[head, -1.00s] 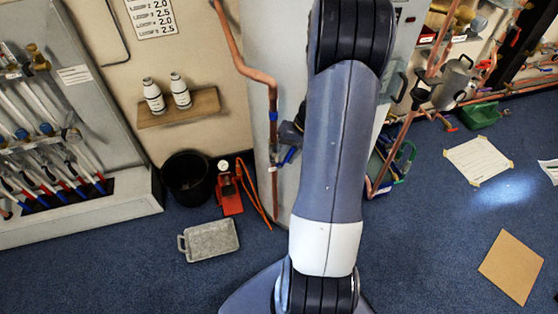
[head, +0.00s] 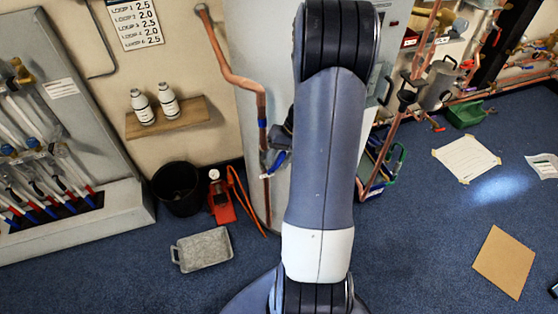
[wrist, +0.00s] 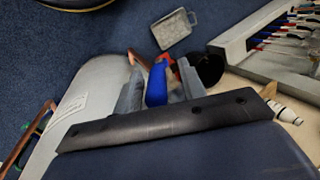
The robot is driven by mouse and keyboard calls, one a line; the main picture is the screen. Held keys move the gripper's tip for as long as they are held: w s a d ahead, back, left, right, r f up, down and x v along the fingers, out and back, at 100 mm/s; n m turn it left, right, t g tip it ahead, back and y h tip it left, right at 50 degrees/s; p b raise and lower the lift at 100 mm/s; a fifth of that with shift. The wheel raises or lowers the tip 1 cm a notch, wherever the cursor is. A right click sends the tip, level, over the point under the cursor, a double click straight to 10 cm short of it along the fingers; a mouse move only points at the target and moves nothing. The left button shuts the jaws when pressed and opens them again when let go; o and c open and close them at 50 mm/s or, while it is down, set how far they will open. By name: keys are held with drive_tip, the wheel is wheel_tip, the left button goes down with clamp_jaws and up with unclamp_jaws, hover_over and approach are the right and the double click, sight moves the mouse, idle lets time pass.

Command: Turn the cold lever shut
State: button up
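The blue lever (head: 275,162) sits low on the copper pipe (head: 262,128) beside the pale cylinder, just below a blue band on the pipe. My gripper is at the lever's height, mostly hidden behind my arm in the head view, with only a dark part showing. In the wrist view a blue piece (wrist: 157,84) lies between the two grey fingertips of my gripper (wrist: 160,92), which stand apart on either side of it. It looks like the lever, but the band is close by. I cannot tell whether the fingers touch it.
The pale cylinder (head: 250,75) stands right behind the pipe. A red device (head: 221,203) with an orange hose, a black bucket (head: 177,187) and a grey tray (head: 202,250) are on the floor to the left. A shelf (head: 190,119) with two bottles is above. Floor at the right is mostly open.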

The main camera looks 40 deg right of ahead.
wheel_tip(320, 180, up, 9)
drive_tip(key=shift+r, duration=0.1)
drive_tip(key=shift+c, duration=0.6)
